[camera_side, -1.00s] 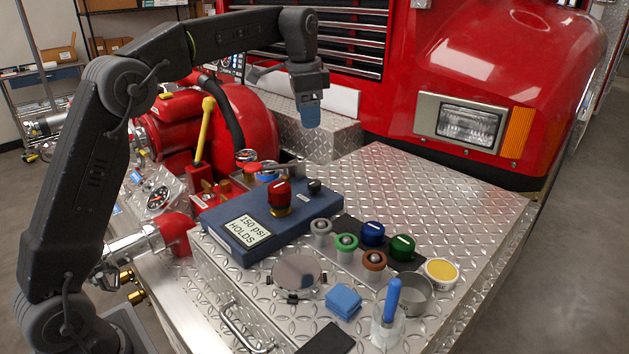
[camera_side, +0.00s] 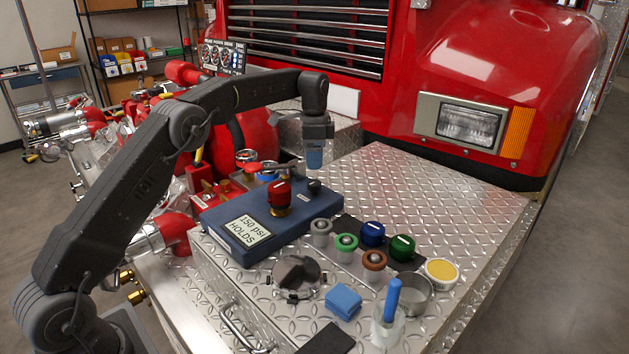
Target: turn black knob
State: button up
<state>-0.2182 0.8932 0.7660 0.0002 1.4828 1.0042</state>
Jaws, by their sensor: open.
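The small black knob (camera_side: 315,187) sits upright on the right end of the blue box (camera_side: 322,207), just behind and to the right of the red knob (camera_side: 279,192). A label reading "150 psi HOLDS" (camera_side: 247,230) is on the left end of the blue box.
Right of the box, several colored knobs, including a blue one (camera_side: 373,234) and a green one (camera_side: 402,247), stand on a dark mat. A yellow-topped tin (camera_side: 442,271), metal cup (camera_side: 412,294) and blue sponge (camera_side: 343,302) lie nearer. The right part of the diamond plate (camera_side: 455,205) is clear.

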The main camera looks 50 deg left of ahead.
aim_at(314, 182)
notch_tip(314, 182, down, 8)
jog(key=shift+r, duration=0.2)
jog(key=shift+c, duration=0.2)
jog(key=c, duration=0.9)
